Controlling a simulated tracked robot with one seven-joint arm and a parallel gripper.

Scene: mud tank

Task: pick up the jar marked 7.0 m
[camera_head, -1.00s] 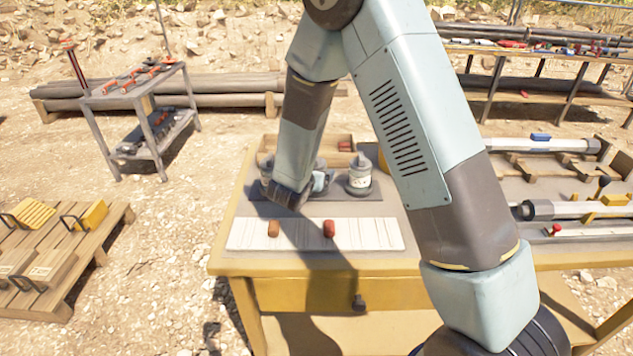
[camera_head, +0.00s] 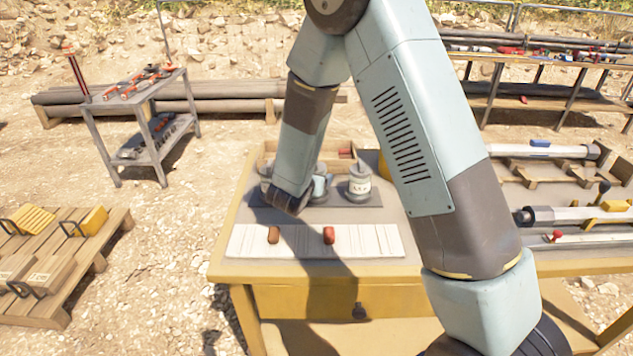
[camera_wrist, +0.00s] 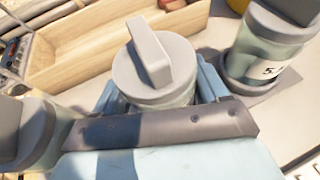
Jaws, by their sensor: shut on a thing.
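Three pale jars with grey lids stand in a row on the workbench. My gripper (camera_wrist: 158,92) is shut on the middle jar (camera_wrist: 154,72), with a blue finger on either side below its lid. The lid has a raised grey bar handle. The held jar's label is hidden, so I cannot read its mark. The right jar (camera_wrist: 262,50) shows a label starting with 5; it also shows in the head view (camera_head: 359,187). The left jar (camera_wrist: 28,128) is partly cut off, its label out of sight. In the head view my arm hides most of the gripper.
A wooden box (camera_wrist: 98,50) lies just behind the jars. In front of them a white strip (camera_head: 375,239) on the workbench (camera_head: 290,269) carries a brown piece (camera_head: 273,235) and a red piece (camera_head: 328,235). Long tubes lie on the right.

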